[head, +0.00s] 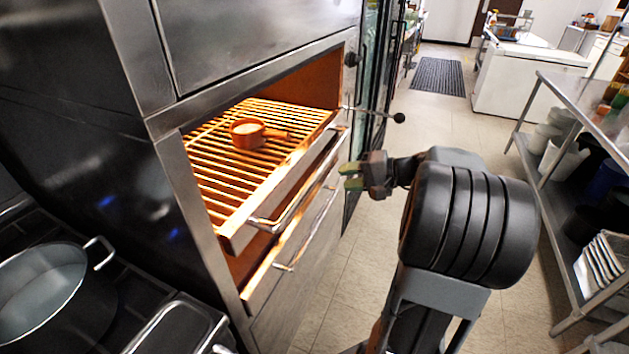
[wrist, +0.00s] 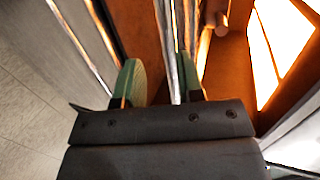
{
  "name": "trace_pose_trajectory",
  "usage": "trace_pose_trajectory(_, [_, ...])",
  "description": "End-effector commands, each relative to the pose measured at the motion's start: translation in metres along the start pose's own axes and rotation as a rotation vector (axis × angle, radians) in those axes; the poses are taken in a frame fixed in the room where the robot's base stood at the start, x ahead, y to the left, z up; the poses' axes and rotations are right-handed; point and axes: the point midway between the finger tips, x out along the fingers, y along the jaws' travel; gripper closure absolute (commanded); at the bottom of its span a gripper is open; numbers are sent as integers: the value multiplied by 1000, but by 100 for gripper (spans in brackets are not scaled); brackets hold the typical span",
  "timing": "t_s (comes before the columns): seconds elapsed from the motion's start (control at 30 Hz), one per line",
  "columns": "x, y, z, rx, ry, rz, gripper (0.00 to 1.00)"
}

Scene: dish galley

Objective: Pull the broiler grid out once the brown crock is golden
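The brown crock (head: 243,139) stands upright on the broiler grid (head: 215,186), inside the lit broiler opening. Its short handle points right. My gripper (head: 351,176) is outside the broiler, just right of the handle's far end. Its two green fingers are apart with nothing clearly held. In the wrist view my gripper (wrist: 158,82) faces metal edges and an orange-brown panel; the crock is not clearly seen there.
A second bar handle (head: 306,238) sits on the panel below the grid. A rod with a black ball end (head: 399,118) sticks out beyond my gripper. A pot (head: 42,290) stands at lower left. A steel shelf (head: 585,110) stands at right. The tiled floor between is clear.

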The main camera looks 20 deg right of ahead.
Motion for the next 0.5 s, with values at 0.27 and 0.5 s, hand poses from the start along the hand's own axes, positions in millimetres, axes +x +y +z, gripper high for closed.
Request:
trace_pose_trajectory(0.27, [-12,7,-36,7,97,-157,65])
trace_pose_trajectory(0.5, [34,-1,-40,6,94,-156,65])
